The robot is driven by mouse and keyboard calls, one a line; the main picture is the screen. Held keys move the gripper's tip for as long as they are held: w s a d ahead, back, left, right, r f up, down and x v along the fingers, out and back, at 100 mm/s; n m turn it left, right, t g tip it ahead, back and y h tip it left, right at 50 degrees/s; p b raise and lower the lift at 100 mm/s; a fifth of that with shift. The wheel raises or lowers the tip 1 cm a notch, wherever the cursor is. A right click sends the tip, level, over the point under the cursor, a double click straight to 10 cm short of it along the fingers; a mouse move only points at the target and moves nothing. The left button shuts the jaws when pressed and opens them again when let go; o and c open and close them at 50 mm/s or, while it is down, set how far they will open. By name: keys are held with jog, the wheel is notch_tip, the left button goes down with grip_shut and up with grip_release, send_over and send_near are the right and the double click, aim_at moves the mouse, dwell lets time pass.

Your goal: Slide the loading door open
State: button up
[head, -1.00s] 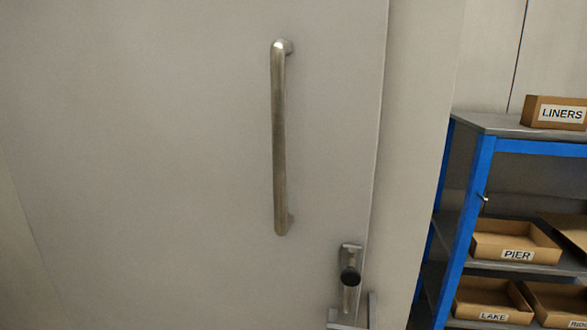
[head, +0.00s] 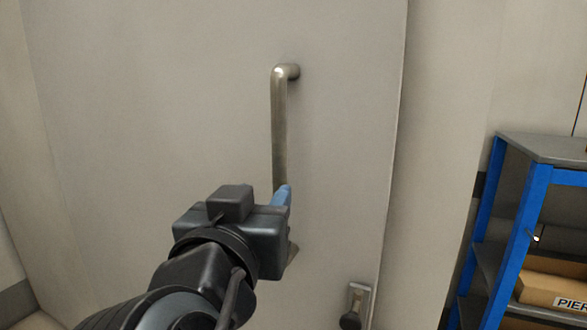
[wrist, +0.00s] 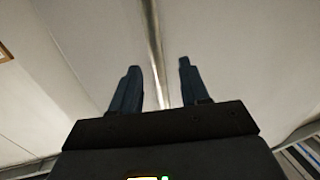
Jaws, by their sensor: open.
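The loading door (head: 160,110) is a large pale grey panel filling most of the head view. Its handle (head: 279,130) is an upright metal bar, and its lower part is hidden behind my gripper (head: 283,196). In the wrist view my gripper (wrist: 157,85) is open, with two blue fingers spread apart. The handle bar (wrist: 154,45) runs between the fingers in that picture, with a gap on each side. I cannot tell how far the bar reaches into the jaws. A latch (head: 356,305) with a dark knob sits low near the door's right edge.
A blue-framed shelf (head: 528,220) stands at the right. A cardboard bin (head: 550,288) labelled PIER is on it. A pale wall strip (head: 440,150) lies between the door edge and the shelf.

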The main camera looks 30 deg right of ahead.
aim_at(277, 173)
jog(key=shift+m, duration=0.4)
jog(key=x, duration=0.2)
jog(key=r+p+x, duration=0.1)
jog(key=x, duration=0.4)
jog(key=shift+w+d+r+p, duration=0.1)
jog(key=shift+d+r+p, duration=0.05)
jog(key=shift+d+p, duration=0.25)
grip_shut()
